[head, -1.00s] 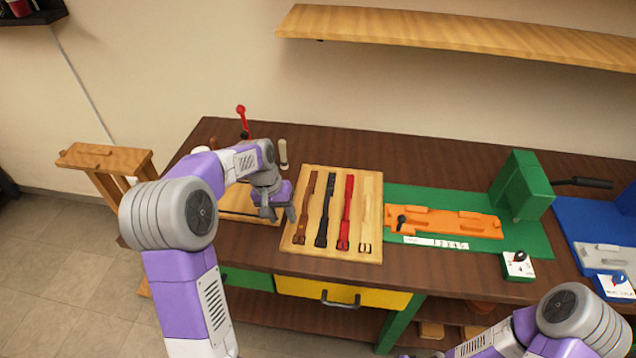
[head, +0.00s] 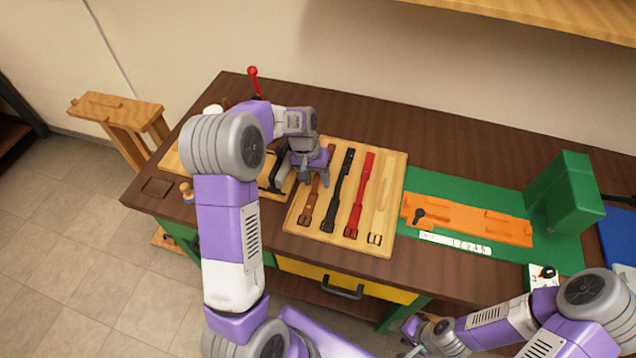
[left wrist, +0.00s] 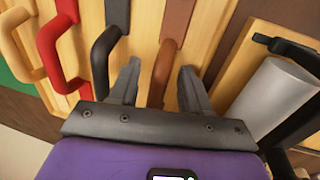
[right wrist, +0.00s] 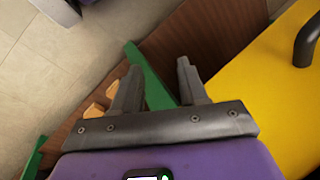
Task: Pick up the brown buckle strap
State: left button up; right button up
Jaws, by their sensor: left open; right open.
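The brown buckle strap (head: 308,206) lies on the wooden board (head: 279,234), leftmost of the straps, buckle end toward the front edge. My left gripper (head: 312,180) is over its middle and hides part of it. In the left wrist view the brown strap (left wrist: 168,60) runs between the two open fingers of the left gripper (left wrist: 158,85). I cannot tell how far the fingertips are above the board. My right gripper (right wrist: 158,80) is open and empty, in front of the bench near the yellow drawer (right wrist: 270,90).
Black (head: 338,190), red (head: 361,195) and pale (head: 381,200) straps lie to the right of the brown one. An orange fixture (head: 470,220) sits on a green mat further right. A dark-handled tool and grey cylinder (left wrist: 275,95) are close beside the left gripper.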

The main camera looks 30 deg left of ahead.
pick_arm(q)
jog(key=shift+f, duration=0.1)
grip_shut()
dwell(0.3)
